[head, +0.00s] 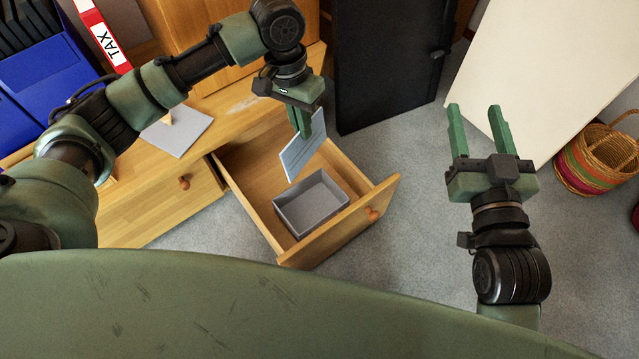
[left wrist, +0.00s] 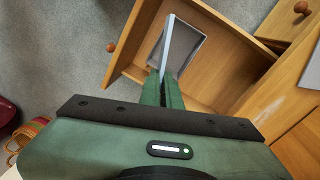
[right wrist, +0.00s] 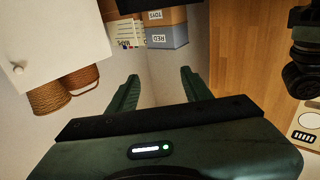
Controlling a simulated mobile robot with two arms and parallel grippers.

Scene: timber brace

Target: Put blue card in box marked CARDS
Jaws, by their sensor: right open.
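The light blue card (head: 305,148) is gripped by my left gripper (head: 302,122), tilted on edge, above the open drawer (head: 352,228). In the left wrist view the card (left wrist: 168,42) stands edge-on between the shut fingers. A small grey open box (head: 318,222) sits inside the drawer, below and slightly right of the card. It looks empty; I see no CARDS marking on it. In the left wrist view the box (left wrist: 190,42) is partly hidden behind the card. My right gripper (head: 474,108) is open and empty, well right of the drawer.
A wooden cabinet surface holds a grey-white pad (head: 178,132) and a red TAX binder (head: 102,38). A pale panel (head: 545,70) and a striped basket (head: 597,160) stand at right. The right wrist view shows labelled boxes (right wrist: 166,28). Carpet is clear right of the drawer.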

